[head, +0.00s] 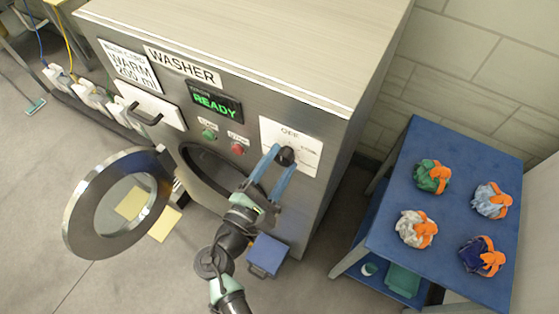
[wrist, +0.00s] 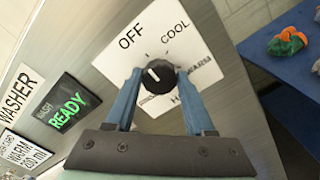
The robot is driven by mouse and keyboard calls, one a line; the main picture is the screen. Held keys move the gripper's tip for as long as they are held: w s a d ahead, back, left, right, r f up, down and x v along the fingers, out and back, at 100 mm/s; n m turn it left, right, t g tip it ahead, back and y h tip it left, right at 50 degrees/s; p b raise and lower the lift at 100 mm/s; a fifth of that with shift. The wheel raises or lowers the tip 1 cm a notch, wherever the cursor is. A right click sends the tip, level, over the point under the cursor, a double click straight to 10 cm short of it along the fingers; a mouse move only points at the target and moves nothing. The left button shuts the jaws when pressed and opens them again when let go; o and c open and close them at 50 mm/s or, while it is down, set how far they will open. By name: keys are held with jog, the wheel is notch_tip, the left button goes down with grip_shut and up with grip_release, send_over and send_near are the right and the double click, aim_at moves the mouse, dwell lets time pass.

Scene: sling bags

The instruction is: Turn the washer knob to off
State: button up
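The washer (head: 330,75) is a grey metal cabinet with its round door open to the left. Its black knob (wrist: 158,76) sits on a white dial plate (wrist: 205,58) marked OFF, COOL, WARM and a partly hidden label. The knob's white pointer mark points up and left, toward the OFF side. In the head view the knob (head: 286,155) is at the tips of my gripper (head: 280,158). My gripper's blue fingers (wrist: 155,95) are spread on either side of the knob. Whether they touch it is unclear.
A READY display (head: 215,102), green button (head: 209,134) and red button (head: 238,148) are left of the knob. The open door (head: 85,205) juts out at left. A blue table (head: 445,145) with several bundles stands at right.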

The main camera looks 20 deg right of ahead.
jog(key=o, duration=0.3)
jog(key=shift+o, duration=0.2)
jog(key=b+v, duration=0.4)
jog(key=v, duration=0.9)
